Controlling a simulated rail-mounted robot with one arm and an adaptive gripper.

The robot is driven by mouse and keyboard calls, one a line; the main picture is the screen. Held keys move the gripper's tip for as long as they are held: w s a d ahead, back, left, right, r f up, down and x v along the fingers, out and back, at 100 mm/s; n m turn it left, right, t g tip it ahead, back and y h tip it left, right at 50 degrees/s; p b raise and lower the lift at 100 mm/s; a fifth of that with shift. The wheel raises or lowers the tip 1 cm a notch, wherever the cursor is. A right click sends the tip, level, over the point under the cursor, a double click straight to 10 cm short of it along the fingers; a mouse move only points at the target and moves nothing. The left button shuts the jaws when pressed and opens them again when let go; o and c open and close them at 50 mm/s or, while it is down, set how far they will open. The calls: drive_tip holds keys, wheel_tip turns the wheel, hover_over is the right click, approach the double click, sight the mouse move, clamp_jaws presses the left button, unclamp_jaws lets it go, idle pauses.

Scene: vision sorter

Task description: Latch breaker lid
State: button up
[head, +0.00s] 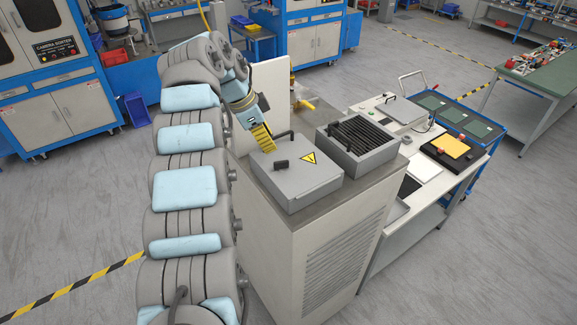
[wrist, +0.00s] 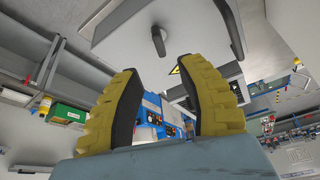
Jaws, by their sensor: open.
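The breaker box (head: 312,192) is a grey metal box with its flat lid (head: 305,176) lying shut on top. A yellow warning triangle (head: 309,158) is on the lid. A black latch knob (head: 281,164) stands on the lid's left part, and a black bar handle (head: 284,136) is at its far edge. My gripper (head: 267,150) is open and empty above the lid's far left side, apart from the knob. In the wrist view, the yellow fingers of my gripper (wrist: 157,68) are spread, with a black lid fitting (wrist: 158,40) beyond them. Whether the latch is engaged cannot be told.
A grey finned box (head: 358,145) with a handle stands right of the breaker box on the same cabinet (head: 333,225). A white bench (head: 455,182) with a yellow pad (head: 452,146) is further right. Blue machines stand behind. The floor in front is clear.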

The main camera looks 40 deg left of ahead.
sight(281, 161)
drive_tip(key=p+x, duration=0.1)
drive_tip(key=x, duration=0.7)
drive_tip(key=shift+w+f+p, duration=0.15)
drive_tip(key=shift+f+p, duration=0.15)
drive_tip(key=shift+f, duration=0.25)
clamp_jaws()
drive_tip(key=shift+d, duration=0.1)
